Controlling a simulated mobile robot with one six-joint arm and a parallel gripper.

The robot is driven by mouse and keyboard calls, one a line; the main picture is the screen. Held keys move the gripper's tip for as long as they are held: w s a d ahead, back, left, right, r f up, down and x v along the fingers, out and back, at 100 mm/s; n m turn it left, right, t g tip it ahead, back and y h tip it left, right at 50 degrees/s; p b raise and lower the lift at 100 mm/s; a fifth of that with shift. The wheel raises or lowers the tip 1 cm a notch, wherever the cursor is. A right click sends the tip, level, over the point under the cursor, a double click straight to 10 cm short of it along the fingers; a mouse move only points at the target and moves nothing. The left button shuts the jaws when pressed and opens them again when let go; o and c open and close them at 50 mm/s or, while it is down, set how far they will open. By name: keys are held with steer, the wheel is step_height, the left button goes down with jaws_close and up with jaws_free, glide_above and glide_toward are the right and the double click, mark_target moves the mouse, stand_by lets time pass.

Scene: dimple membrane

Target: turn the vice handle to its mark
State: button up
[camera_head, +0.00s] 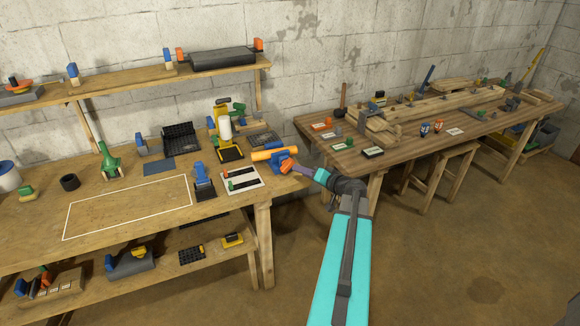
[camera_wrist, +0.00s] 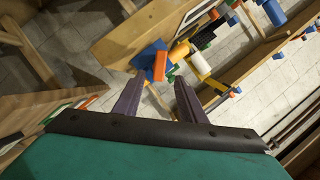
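A blue vice (camera_head: 282,160) sits at the right end of the left workbench, with a long orange cylinder (camera_head: 262,154) beside or across it. A small orange piece on its near side, which looks like the handle (camera_head: 287,167), points toward my gripper (camera_head: 300,169). In the wrist view the blue body (camera_wrist: 146,58) and the orange handle (camera_wrist: 159,66) appear ahead of my gripper (camera_wrist: 159,78). The two purple fingers are spread apart, with the handle in line with the gap. I cannot tell whether it lies between the tips or just beyond them. I cannot make out the mark.
A white board with black strips (camera_head: 241,180) lies left of the vice. A second wooden table (camera_head: 390,155) stands to the right with several tools. Open floor (camera_head: 460,250) lies in front of that table.

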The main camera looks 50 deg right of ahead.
mark_target(290, 167)
steer(key=shift+p+x, duration=1.25)
steer(key=shift+x, duration=2.9)
steer(key=c, duration=0.7)
steer(key=shift+a, duration=0.25)
steer(key=shift+c, duration=1.3)
steer(key=shift+d, duration=0.15)
steer(key=shift+f, duration=0.1)
